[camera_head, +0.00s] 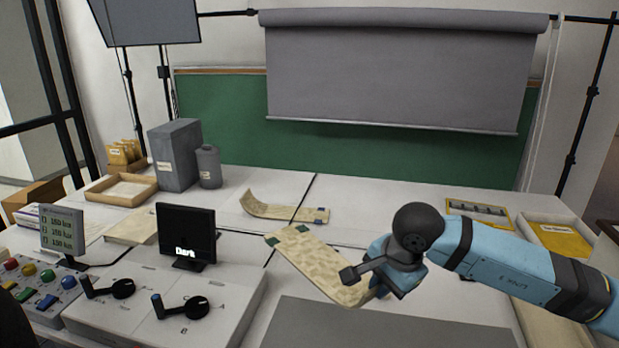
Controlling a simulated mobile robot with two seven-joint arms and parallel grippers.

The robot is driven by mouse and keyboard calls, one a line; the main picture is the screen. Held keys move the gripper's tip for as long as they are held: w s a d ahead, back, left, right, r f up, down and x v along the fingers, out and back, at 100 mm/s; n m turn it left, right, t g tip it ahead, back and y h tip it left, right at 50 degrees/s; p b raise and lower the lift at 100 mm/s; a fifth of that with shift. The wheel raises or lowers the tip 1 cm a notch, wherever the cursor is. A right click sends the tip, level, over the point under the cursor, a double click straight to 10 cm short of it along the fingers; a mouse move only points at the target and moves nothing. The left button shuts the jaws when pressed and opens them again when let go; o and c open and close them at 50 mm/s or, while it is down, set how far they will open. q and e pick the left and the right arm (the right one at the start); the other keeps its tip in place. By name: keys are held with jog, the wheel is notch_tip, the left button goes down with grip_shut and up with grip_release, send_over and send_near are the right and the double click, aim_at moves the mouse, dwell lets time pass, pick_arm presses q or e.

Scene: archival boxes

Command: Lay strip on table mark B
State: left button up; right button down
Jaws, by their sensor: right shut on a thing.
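A beige patterned strip (308,259) with a dark green patch at its far left end is held above the table. My right gripper (362,277) is shut on its near right part, and the arm comes in from the right. The strip curls up at that end. I cannot make out a mark B on the tabletop; a letter B shows only on the control box (222,297). My left gripper is not in view.
A grey box (175,155), grey cylinder (208,166) and wooden tray (121,190) stand at back left. A grey mat (350,328) lies in front; yellow trays (548,236) are at right.

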jog(key=w+d+f+n+g+y, duration=0.1)
jog(key=w+d+f+n+g, duration=0.15)
jog(key=d+f+n, duration=0.65)
pick_arm(q)
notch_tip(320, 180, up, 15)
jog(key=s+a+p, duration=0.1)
jog(key=p, duration=1.8)
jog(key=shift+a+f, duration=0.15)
pick_arm(e)
jog(key=s+r+n, duration=0.1)
jog(key=s+r, duration=0.2)
jog(key=r, duration=0.9)
jog(key=s+r+n, duration=0.1)
jog(key=s+r, duration=0.1)
jog(key=r, duration=1)
jog(key=shift+s+a+r, duration=0.4)
jog(key=shift+a, duration=0.05)
